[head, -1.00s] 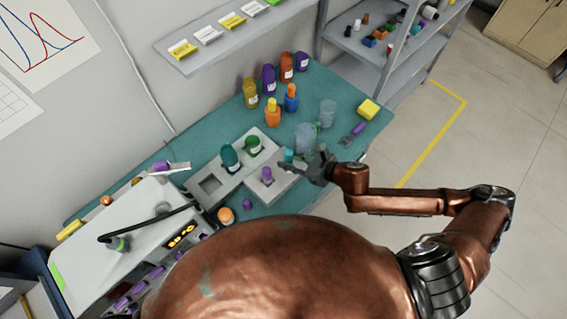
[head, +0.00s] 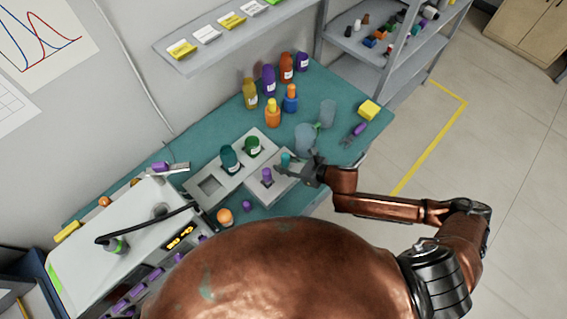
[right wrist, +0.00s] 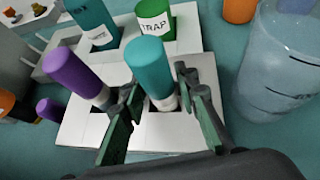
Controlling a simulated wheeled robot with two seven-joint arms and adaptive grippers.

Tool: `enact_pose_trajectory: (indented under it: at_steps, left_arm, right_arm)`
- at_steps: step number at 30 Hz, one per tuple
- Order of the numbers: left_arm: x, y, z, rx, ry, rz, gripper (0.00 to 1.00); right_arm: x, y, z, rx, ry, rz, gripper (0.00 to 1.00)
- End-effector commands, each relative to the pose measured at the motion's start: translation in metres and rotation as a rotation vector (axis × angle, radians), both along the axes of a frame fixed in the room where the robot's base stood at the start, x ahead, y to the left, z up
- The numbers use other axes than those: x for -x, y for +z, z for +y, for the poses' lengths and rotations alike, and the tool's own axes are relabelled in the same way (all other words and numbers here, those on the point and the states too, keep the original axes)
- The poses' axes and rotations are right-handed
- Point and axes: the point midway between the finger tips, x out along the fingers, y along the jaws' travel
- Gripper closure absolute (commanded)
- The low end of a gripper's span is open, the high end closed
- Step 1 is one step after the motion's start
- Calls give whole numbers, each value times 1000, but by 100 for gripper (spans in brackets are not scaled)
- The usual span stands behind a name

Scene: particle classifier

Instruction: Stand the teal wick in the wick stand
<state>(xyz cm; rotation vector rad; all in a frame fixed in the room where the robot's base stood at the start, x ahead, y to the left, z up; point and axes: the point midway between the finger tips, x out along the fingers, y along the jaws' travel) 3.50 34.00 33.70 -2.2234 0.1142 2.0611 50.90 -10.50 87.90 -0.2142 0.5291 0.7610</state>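The teal wick (head: 286,160) stands roughly upright at the white wick stand (head: 279,186), beside the purple wick (head: 267,174). In the right wrist view the teal wick (right wrist: 150,68) has its pale lower end at the stand's dark slot; how deep it sits is hard to tell. My right gripper (right wrist: 160,92) has its fingers spread on both sides of the wick's lower part, with a gap showing on the left side. The right gripper also shows in the head view (head: 296,168). My left gripper is not in view.
A holder block (head: 208,190) with teal and green bottles stands behind the stand. A clear beaker (head: 305,140) is close to my right gripper. Several bottles stand at the back, and a yellow block (head: 369,110) and purple item (head: 359,130) lie to the right.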

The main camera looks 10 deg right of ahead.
Motion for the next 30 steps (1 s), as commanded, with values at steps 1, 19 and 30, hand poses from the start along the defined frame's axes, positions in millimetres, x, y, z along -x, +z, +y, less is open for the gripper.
enact_pose_trajectory:
  at_steps: [1, 19, 30]
  left_arm:
    - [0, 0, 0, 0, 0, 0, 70]
    - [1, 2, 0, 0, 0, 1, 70]
    - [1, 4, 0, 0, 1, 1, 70]
  right_arm:
    - [0, -1, -1, 2, -1, 1, 66]
    - [17, 16, -19, 3, 0, -2, 61]
    - [61, 53, -62, 2, -2, 1, 61]
